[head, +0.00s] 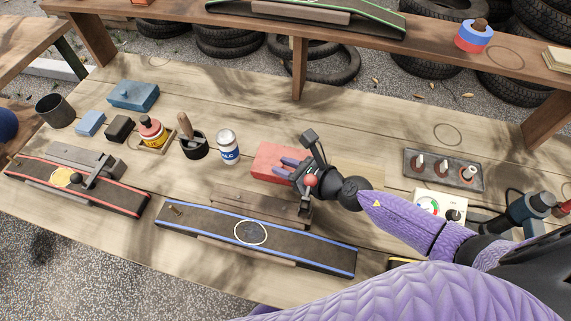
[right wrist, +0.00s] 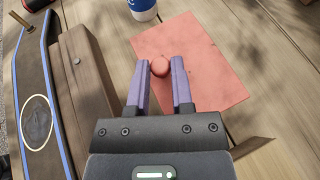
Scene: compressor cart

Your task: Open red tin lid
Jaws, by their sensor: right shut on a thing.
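The red tin (head: 268,156) is a flat box on the wooden bench, right of the white and blue can. In the right wrist view its red top (right wrist: 205,55) fills the upper middle, with a small round red knob (right wrist: 160,67) near the left side. My right gripper (right wrist: 160,72) is shut on this knob, one purple finger on each side. In the head view the right gripper (head: 284,163) reaches over the tin from the right and hides part of it. I cannot tell whether the lid is apart from the tin's body. My left gripper is not in view.
A white and blue can (head: 228,148) stands close left of the tin. A blue-edged belt board (head: 290,247) lies in front. A dark tray with pegs (head: 440,170) and a gauge box (head: 437,204) are at right. Bare bench lies behind the tin.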

